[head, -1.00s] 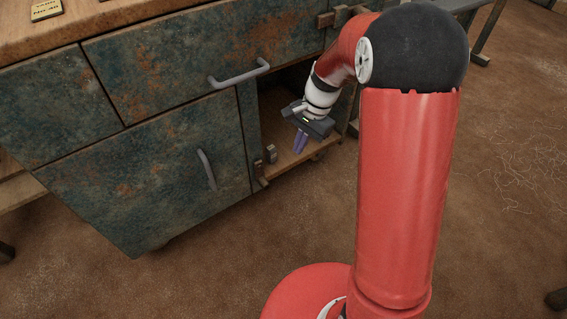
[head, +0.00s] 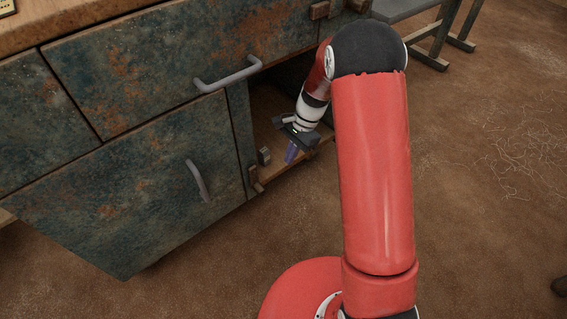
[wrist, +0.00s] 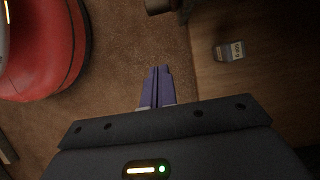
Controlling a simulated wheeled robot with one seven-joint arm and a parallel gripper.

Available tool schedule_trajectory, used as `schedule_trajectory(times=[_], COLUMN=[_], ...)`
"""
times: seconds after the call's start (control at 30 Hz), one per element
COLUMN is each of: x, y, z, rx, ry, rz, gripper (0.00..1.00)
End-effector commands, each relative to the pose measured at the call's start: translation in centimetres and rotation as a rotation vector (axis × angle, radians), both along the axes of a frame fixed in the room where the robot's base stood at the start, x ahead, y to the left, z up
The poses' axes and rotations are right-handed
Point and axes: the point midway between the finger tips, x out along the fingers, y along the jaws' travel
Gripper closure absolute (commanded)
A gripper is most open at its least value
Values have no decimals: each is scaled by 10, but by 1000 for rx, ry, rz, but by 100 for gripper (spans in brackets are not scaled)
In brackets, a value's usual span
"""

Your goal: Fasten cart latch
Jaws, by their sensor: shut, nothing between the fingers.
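The cart (head: 130,190) is a rusty blue-green cabinet with a wooden top. Its front door, with a grey handle (head: 197,181), looks closed. A small wooden piece, which may be the latch (head: 256,179), sits at the post right of the door. A dark rounded piece (wrist: 158,5), perhaps the same one, shows at the top of the wrist view. My gripper (head: 291,155) has purple fingers, shut and empty, pointing down at the front of the open bay right of the door. In the wrist view the fingertips (wrist: 159,69) are together, apart from that piece.
A small grey labelled block (head: 265,155) stands on the bay's wooden floor; it also shows in the wrist view (wrist: 230,51). A drawer handle (head: 228,79) juts out above. Wooden blocks (head: 322,10) stick out at the upper right.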

Motion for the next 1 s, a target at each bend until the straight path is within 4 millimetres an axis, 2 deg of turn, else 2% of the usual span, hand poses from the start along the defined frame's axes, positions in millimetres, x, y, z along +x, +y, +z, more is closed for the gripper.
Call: schedule_trajectory(times=[0.1, 0.4, 0.47, 0.63, 1.0], x=[-7, -20, -26, -37, -41], y=[8, 28, 39, 54, 60], z=[-25, -83, -76, -73, -71], rx=[0, 0, 0, 0, -1], ry=[5, 4, -1, 1, 1], rz=[3, 2, 4, 4, 0], gripper=[100, 100, 100, 100, 100])
